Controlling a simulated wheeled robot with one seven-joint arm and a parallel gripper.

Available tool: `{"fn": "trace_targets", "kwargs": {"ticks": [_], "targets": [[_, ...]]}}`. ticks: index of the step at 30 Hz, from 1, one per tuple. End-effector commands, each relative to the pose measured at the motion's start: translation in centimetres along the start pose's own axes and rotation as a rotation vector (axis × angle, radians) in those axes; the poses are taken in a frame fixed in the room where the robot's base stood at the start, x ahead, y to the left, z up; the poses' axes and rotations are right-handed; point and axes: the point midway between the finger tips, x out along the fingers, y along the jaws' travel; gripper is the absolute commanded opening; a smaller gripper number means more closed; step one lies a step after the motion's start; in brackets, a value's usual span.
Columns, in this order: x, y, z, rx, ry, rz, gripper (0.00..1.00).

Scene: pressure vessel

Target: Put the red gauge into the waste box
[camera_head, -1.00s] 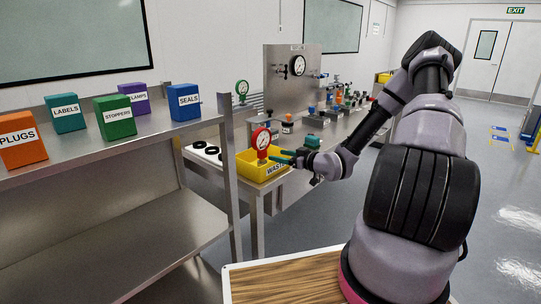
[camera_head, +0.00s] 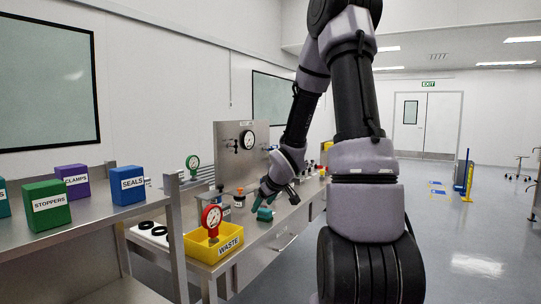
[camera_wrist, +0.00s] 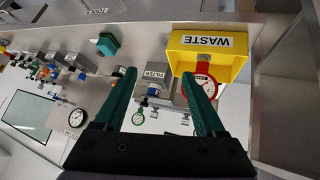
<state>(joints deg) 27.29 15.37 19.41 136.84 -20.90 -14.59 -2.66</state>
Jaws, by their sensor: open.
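The red gauge (camera_head: 212,217) has a white dial and stands upright in the yellow waste box (camera_head: 229,245), its dial above the rim. In the wrist view the red gauge (camera_wrist: 203,88) shows at the box's (camera_wrist: 236,64) edge, just beyond my right finger. My gripper (camera_head: 262,207) is open and empty, to the right of the box and apart from the gauge in the head view. In the wrist view my gripper (camera_wrist: 160,90) has its two green fingers spread, with nothing gripped between them.
A bench with a vertical panel (camera_head: 236,160) and several small fittings runs behind my gripper. A green gauge (camera_head: 193,163) stands behind the box. A shelf at left carries coloured boxes, including SEALS (camera_head: 127,185). Open floor lies at right.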

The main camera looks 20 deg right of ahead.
Motion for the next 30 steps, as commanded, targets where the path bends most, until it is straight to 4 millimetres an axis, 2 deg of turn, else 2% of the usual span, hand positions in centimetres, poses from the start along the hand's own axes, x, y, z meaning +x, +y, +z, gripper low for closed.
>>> {"fn": "trace_targets", "kwargs": {"ticks": [1, 5, 8, 11, 15, 18, 21, 24, 30], "targets": [[-2.4, 0.2, -1.0, 0.023, -0.015, 0.04, 0.72], [-8.4, 0.1, -1.9, 0.137, -0.063, 0.116, 0.72], [-13.1, -0.8, -2.3, 0.244, -0.082, 0.148, 0.72], [-17.8, -2.3, -2.1, 0.361, -0.089, 0.151, 0.72], [-24.1, -5.4, -1.3, 0.53, -0.088, 0.102, 0.72], [-27.7, -7.8, -0.4, 0.635, -0.088, 0.037, 0.72], [-30.4, -9.8, 0.4, 0.711, -0.092, -0.03, 0.72], [-32.1, -11.2, 1.1, 0.758, -0.098, -0.08, 0.72], [-33.0, -12.0, 1.5, 0.785, -0.107, -0.111, 0.72]]}}
